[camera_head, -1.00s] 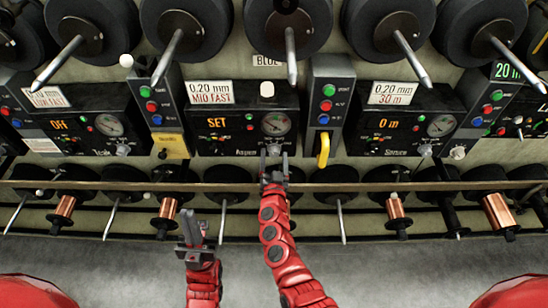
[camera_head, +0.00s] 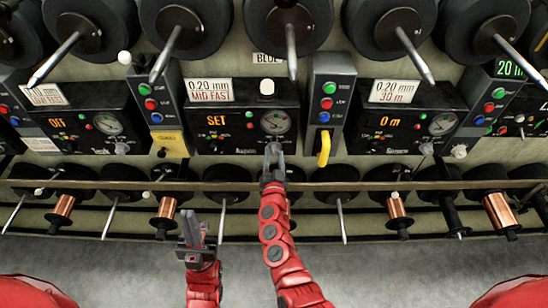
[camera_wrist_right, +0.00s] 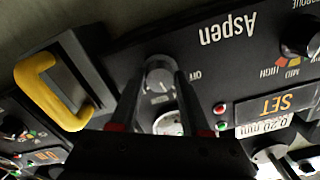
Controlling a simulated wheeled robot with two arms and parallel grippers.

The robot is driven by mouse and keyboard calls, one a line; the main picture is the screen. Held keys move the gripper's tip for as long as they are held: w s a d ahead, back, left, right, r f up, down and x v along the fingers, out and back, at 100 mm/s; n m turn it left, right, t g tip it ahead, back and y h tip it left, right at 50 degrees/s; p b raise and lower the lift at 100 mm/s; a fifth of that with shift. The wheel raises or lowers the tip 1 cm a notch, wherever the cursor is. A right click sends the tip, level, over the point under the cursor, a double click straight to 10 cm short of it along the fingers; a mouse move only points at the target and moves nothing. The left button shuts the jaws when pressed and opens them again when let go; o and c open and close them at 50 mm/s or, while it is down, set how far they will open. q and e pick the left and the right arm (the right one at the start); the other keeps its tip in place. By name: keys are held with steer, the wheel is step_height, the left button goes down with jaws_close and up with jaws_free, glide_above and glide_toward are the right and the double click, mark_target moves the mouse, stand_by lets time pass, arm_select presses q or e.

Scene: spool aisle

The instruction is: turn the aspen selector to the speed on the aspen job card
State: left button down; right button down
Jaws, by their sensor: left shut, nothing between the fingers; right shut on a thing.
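The Aspen panel (camera_head: 232,132) is in the middle of the head view, with an orange SET readout. Its job card (camera_head: 210,90) reads 0.20 mm MID FAST. My right gripper (camera_head: 274,150) is at the panel, just below the round gauge (camera_head: 275,122). In the right wrist view, its fingers are shut on the grey selector knob (camera_wrist_right: 158,75), one on each side. An OFF mark shows beside the knob; its other marks are too small or hidden to read, and its pointer direction is unclear. My left gripper (camera_head: 193,232) is shut and empty, low and apart from the panel.
A yellow handle (camera_head: 323,148) stands close to the right of my right gripper. A rail (camera_head: 350,186) runs below the panels, with several copper spools (camera_head: 398,212) beneath. Another Aspen dial with MID and HIGH marks (camera_wrist_right: 300,45) shows in the wrist view.

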steer(key=m+b, duration=0.1)
steer(key=m, duration=0.1)
steer(key=m+b, duration=0.3)
steer(key=m, duration=0.1)
steer(key=shift+f, duration=0.3)
steer(key=m+b, duration=0.3)
steer(key=m, duration=0.1)
steer(key=shift+r+m+b, duration=0.25)
steer(key=shift+m+b, duration=0.55)
steer(key=shift+m, duration=0.3)
steer(key=shift+c, duration=1.9)
jaws_free()
